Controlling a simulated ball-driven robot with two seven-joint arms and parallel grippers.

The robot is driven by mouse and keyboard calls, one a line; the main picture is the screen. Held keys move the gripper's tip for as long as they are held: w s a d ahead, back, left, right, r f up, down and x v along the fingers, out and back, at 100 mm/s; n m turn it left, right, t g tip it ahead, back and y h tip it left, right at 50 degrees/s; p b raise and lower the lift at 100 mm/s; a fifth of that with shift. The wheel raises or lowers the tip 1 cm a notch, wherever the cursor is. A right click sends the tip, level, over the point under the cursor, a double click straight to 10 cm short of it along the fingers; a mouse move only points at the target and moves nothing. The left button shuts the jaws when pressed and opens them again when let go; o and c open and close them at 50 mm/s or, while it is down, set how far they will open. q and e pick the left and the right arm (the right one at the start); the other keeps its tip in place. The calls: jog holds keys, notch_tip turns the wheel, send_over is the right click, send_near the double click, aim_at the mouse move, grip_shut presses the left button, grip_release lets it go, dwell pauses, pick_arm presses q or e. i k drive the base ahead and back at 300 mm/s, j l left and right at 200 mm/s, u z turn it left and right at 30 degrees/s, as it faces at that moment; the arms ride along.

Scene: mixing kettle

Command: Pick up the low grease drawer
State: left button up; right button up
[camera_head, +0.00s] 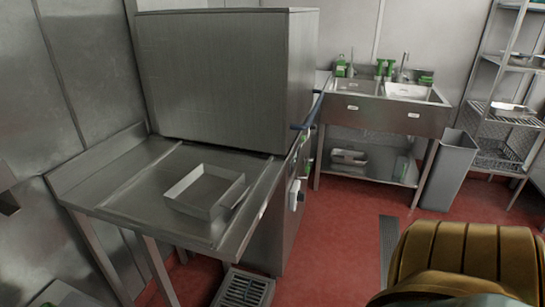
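A shallow, open, rectangular metal tray with low walls (205,208) sits on the steel side table (110,193), left of centre. It is the thing that best fits the low grease drawer, though I cannot tell for sure. It looks empty, lies flat and stands apart from the tall steel machine behind it. Neither of my grippers can be seen in the head view, and nothing touches the tray.
The tall boxy steel machine (215,75) has a dark blue handle bar (313,112) at its right. A dark slotted unit (243,290) is on the floor below. A sink (380,95), grey bin (449,170) and wire shelf stand behind. Red floor (340,225) is open in the middle.

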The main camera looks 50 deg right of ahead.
aim_at(206, 192)
jog(key=z, duration=1.2)
jog(key=u, duration=1.4)
jog(key=z, duration=1.4)
